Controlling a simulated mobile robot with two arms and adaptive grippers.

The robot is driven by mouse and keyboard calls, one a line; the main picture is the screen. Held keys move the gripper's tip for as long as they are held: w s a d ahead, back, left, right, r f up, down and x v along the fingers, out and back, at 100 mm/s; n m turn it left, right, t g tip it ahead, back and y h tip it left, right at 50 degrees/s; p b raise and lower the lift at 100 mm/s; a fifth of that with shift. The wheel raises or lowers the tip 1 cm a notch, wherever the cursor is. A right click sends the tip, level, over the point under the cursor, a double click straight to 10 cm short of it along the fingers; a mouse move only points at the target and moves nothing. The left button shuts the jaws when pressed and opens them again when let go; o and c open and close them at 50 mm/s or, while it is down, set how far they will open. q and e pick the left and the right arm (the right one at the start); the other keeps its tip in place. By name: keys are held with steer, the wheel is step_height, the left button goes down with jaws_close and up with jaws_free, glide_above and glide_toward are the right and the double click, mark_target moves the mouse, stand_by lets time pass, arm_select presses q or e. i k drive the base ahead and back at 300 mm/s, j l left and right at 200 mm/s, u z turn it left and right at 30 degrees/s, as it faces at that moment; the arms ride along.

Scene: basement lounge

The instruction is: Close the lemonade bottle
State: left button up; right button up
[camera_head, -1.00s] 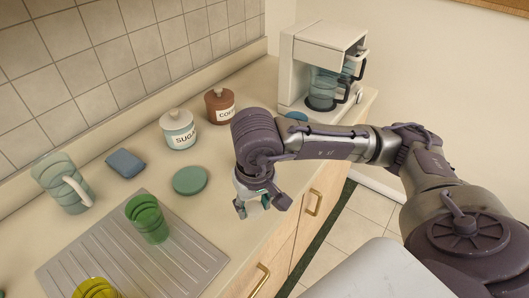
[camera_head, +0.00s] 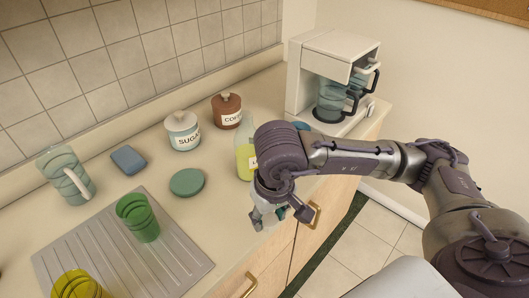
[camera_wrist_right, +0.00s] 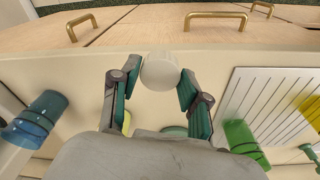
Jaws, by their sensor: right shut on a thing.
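The lemonade bottle (camera_head: 245,160) is yellow with a partly visible label. It stands on the counter, its right side hidden by my right arm. In the wrist view only a yellow sliver (camera_wrist_right: 126,122) beside a finger seems to be the bottle. My right gripper (camera_head: 278,216) is near the counter's front edge, in front of the bottle and apart from it. In the wrist view the right gripper (camera_wrist_right: 158,82) is shut on a pale round piece (camera_wrist_right: 160,70), which looks like the bottle's cap. Whether the bottle's mouth is open is hidden. My left gripper is not in view.
A teal disc (camera_head: 187,182), sugar jar (camera_head: 183,132) and coffee jar (camera_head: 227,112) stand near the bottle. A green glass (camera_head: 138,218) and a yellow glass (camera_head: 78,285) are on the drainboard (camera_head: 165,265). A pitcher (camera_head: 65,175), blue sponge (camera_head: 128,160) and coffee machine (camera_head: 335,70) are farther off.

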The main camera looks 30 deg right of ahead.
mark_target(246, 158)
steer(key=k+l, duration=0.1)
steer(key=l, duration=0.3)
steer(key=k+l, duration=0.1)
steer(key=l, duration=0.35)
steer(key=k+l, duration=0.15)
steer(key=l, duration=0.25)
